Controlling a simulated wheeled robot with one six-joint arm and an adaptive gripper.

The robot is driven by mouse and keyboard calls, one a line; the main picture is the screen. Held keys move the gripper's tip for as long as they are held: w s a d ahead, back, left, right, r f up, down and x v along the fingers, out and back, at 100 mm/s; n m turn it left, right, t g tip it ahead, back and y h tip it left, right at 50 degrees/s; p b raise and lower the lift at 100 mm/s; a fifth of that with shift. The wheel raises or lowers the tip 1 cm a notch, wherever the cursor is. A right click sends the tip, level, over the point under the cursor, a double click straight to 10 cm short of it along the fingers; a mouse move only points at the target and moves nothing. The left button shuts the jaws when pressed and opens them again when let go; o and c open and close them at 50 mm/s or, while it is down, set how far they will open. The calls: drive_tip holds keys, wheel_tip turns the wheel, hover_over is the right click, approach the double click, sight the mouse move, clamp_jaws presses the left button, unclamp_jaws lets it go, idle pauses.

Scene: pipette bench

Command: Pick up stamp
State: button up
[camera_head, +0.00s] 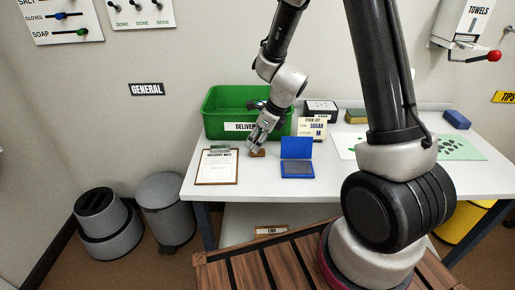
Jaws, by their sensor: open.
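A small brown object that looks like the stamp (257,153) sits on the white table, right of the clipboard. My gripper (257,143) is open and points down just above it, with the fingertips at its top. I cannot tell whether they touch it or stand around it. The gripper hides part of its upper side.
A blue ink pad (297,169) with its lid up lies right of the stamp. A clipboard (217,167) lies to the left. A green bin (225,106) stands behind, with a card (312,128) beside it. The white table's front strip (258,190) is clear.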

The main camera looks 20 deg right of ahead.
drive_tip(key=shift+c, duration=0.4)
drive_tip(key=c, duration=1)
